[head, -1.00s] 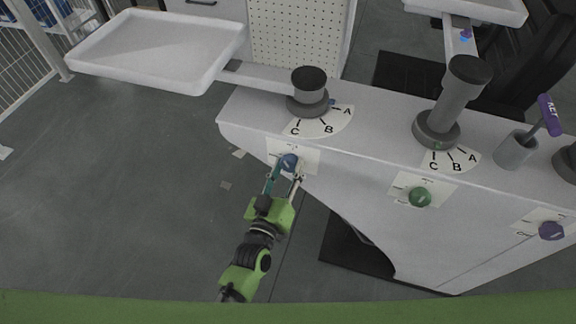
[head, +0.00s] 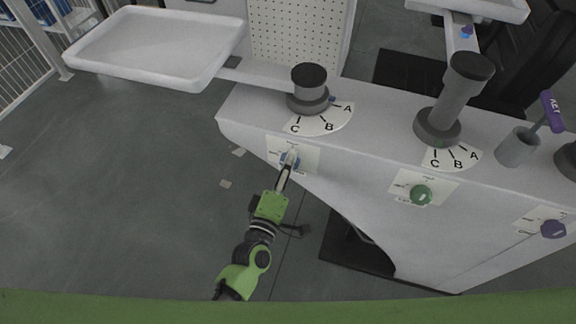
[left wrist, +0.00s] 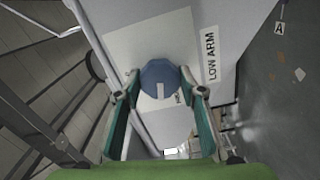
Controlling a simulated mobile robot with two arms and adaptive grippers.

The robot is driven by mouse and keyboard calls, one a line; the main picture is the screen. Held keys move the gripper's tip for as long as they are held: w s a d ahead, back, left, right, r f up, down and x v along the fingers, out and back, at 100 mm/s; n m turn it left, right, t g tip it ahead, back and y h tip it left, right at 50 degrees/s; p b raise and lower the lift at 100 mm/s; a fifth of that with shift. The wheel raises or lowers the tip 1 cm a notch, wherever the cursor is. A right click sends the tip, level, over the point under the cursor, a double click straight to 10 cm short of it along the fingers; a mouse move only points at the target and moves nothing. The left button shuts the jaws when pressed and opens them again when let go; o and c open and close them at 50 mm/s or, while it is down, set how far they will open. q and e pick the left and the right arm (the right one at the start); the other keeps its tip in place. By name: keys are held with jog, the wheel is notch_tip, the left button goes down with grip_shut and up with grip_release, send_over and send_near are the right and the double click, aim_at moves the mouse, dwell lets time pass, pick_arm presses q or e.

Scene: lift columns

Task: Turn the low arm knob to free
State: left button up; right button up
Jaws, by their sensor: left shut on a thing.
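The low arm knob is blue and sits on a white label plate on the front of the light grey lift column housing. In the head view the knob (head: 287,160) is partly hidden by my left gripper (head: 289,163). The left wrist view shows the knob (left wrist: 158,74) between the two fingertips of my left gripper (left wrist: 162,88), which is shut on it. A pale mark on the knob points to the lower edge of that view. The "LOW ARM" label (left wrist: 211,55) is beside it; small print near the knob is partly covered and unreadable. My right gripper is not in view.
A green knob (head: 420,195) and a purple knob (head: 553,229) sit further right on the housing. Above are a black-capped post (head: 309,82) with an A-B-C dial (head: 325,122) and a white tray (head: 150,50). A purple-handled key (head: 551,110) stands in a grey cup (head: 516,148).

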pick_arm(q)
jog(key=shift+n, duration=1.1)
jog(key=o, duration=1.1)
jog(key=v, duration=1.2)
